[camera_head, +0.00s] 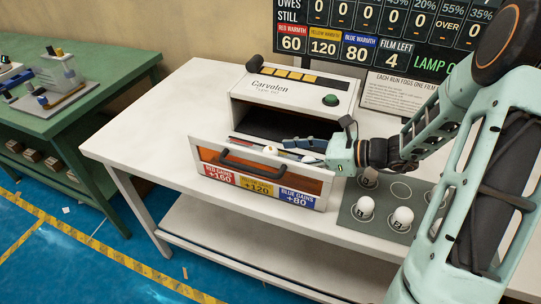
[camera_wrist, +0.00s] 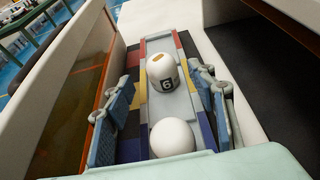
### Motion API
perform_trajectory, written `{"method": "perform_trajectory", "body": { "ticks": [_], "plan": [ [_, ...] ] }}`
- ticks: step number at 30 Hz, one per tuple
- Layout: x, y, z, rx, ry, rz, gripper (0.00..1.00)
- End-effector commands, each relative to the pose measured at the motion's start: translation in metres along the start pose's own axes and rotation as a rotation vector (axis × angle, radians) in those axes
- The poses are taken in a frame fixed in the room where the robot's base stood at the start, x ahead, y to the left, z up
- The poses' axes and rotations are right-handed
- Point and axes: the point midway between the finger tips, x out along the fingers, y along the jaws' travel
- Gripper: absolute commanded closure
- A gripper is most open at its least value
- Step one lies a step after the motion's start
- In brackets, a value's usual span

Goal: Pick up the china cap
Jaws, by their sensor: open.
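Two white rounded caps stand in the open drawer. One, a white cap (camera_wrist: 163,74) marked 6 with an orange patch on top, is farther from the wrist; it also shows in the head view (camera_head: 270,150). A plain white cap (camera_wrist: 172,138) is nearer the wrist, its lower part hidden by the pale gripper body. My gripper (camera_head: 288,148) reaches into the drawer from the right. Its blue-padded fingers are spread along both sides of the row of caps, with nothing gripped. I cannot tell which cap is the china one.
The drawer front (camera_head: 258,183) has an amber window and a dark handle. The white machine (camera_head: 285,90) stands behind it. More white caps (camera_head: 402,218) sit on a grey-green mat (camera_head: 385,228) at the right. A green bench (camera_head: 100,75) stands left.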

Motion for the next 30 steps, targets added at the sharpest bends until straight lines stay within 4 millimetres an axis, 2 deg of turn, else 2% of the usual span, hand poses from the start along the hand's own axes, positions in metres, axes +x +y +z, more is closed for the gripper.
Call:
{"method": "perform_trajectory", "body": {
  "ticks": [3, 6, 15, 28, 30],
  "plan": [
    [0.020, -0.001, -0.001, 0.000, 0.000, 0.004, 0.49],
    [0.032, -0.001, 0.000, 0.001, -0.001, 0.003, 0.49],
    [0.036, -0.002, 0.000, 0.000, 0.000, 0.000, 0.49],
    [0.036, -0.002, 0.000, 0.000, 0.000, 0.000, 0.95],
    [0.036, -0.002, 0.000, -0.001, 0.000, 0.000, 0.95]
  ]
}}
